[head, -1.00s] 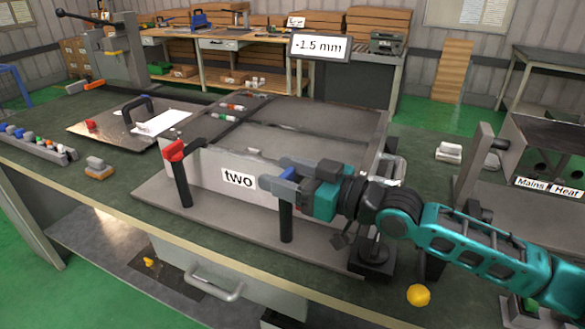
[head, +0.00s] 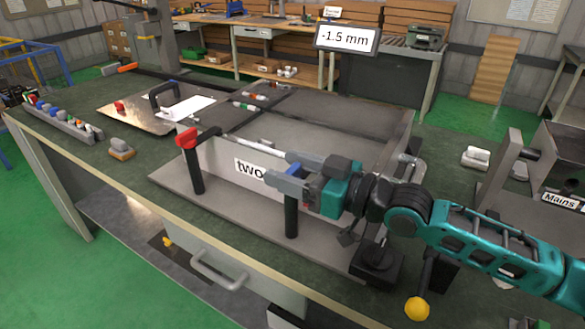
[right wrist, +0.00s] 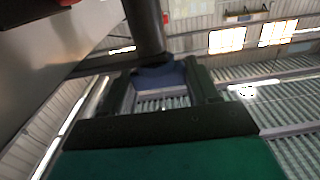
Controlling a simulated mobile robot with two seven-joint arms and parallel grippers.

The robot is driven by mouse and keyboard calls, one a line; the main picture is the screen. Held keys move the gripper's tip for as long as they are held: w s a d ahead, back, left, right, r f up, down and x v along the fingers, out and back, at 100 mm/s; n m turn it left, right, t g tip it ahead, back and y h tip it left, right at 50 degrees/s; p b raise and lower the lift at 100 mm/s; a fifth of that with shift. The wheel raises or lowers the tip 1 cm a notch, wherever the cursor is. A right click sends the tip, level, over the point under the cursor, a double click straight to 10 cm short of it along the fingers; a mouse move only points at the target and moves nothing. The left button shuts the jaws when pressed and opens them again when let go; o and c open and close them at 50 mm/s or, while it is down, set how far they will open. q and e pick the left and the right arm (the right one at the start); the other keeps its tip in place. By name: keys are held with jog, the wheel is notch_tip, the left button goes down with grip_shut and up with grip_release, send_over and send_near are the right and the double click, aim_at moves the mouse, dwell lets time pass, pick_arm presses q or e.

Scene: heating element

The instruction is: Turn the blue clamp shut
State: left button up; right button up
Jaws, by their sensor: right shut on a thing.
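The blue clamp (head: 293,169) is a small blue head on top of a black post (head: 291,214), at the front of the box labelled "two" (head: 222,163). My right gripper (head: 282,171) reaches in from the right, with one finger on each side of the blue head, and is shut on it. The fingers hide much of the head. In the right wrist view the blue clamp (right wrist: 158,76) sits between the fingers, with the dark post (right wrist: 145,30) beyond it. My left gripper is not in view.
A red clamp (head: 187,138) on a black post stands to the left. A lever with a yellow knob (head: 417,308) is at the front right. A sign (head: 347,39) reads -1.5 mm. A metal plate (head: 125,122) with a handle lies on the bench at the left.

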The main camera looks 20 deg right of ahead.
aim_at(291, 169)
jog(key=o, duration=1.4)
jog(key=shift+r, duration=0.1)
notch_tip(291, 169, up, 20)
jog(key=p, duration=0.3)
